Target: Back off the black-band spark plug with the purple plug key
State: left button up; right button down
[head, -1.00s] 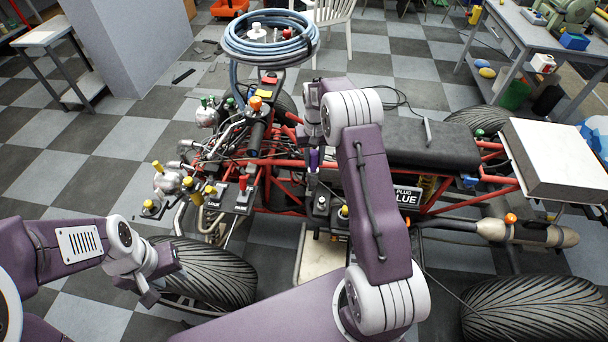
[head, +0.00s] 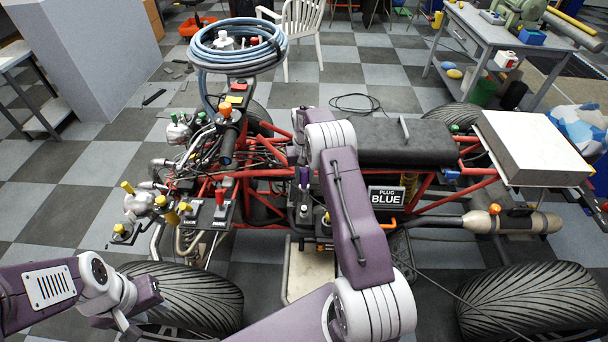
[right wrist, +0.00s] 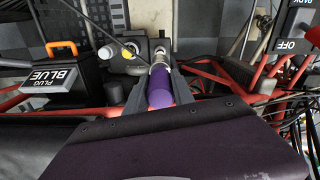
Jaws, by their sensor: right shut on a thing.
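My right gripper (right wrist: 158,92) is shut on the purple plug key (right wrist: 160,78), one dark finger on each side of its handle. The key's metal shaft (right wrist: 159,54) points away from the gripper to a dark engine block (right wrist: 139,45). Whether it sits on a plug is hidden. A plug-like part with a yellow end (right wrist: 128,54) is beside the shaft; I make out no black band.
The red quad frame (head: 262,174) surrounds the work spot. A "PLUG BLUE" sign (head: 386,197) stands right of my right arm; it also shows in the wrist view (right wrist: 55,80). Black cables cross near the key. A coiled blue hose (head: 238,52) hangs over the front.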

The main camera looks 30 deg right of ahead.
aim_at(304, 185)
notch_tip(304, 185, down, 5)
jog(key=shift+w+r+b, duration=0.1)
jog(key=shift+r+b, duration=0.1)
jog(key=shift+b, duration=0.85)
jog(key=shift+r+m+p, duration=0.15)
jog(key=shift+m+p, duration=0.15)
jog(key=shift+m, duration=0.5)
jog(key=m, duration=0.3)
jog(key=shift+p, duration=0.3)
jog(key=shift+f, duration=0.2)
